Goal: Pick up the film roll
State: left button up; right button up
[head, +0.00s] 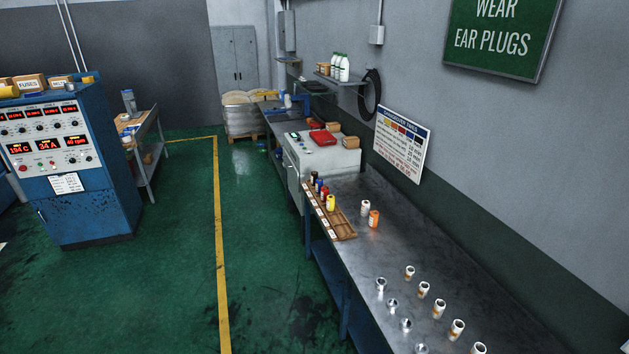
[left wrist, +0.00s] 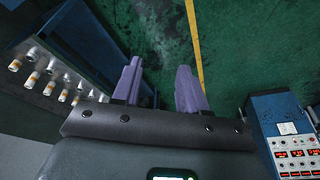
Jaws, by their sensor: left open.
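Several small white-and-orange rolls stand on the metal bench (head: 380,265) in the head view; one film-like roll (head: 457,329) is near the front. An orange roll (head: 374,219) and a white roll (head: 365,208) stand farther back. I cannot tell which one is the film roll. My left gripper (left wrist: 159,72) shows in the left wrist view with two purple fingers apart and nothing between them. It points over the green floor. Several rolls (left wrist: 49,88) show left of it, well apart from the fingers. My right gripper is in neither view.
A wooden rack (head: 343,228) with several coloured cylinders stands on the bench. Silver caps (head: 392,303) lie beside the rolls. A grey machine (head: 300,165) adjoins the bench at the back. A blue control cabinet (head: 95,200) stands at left. The floor between is clear.

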pick_arm(q)
jog(key=shift+o, duration=0.3)
jog(key=o, duration=0.8)
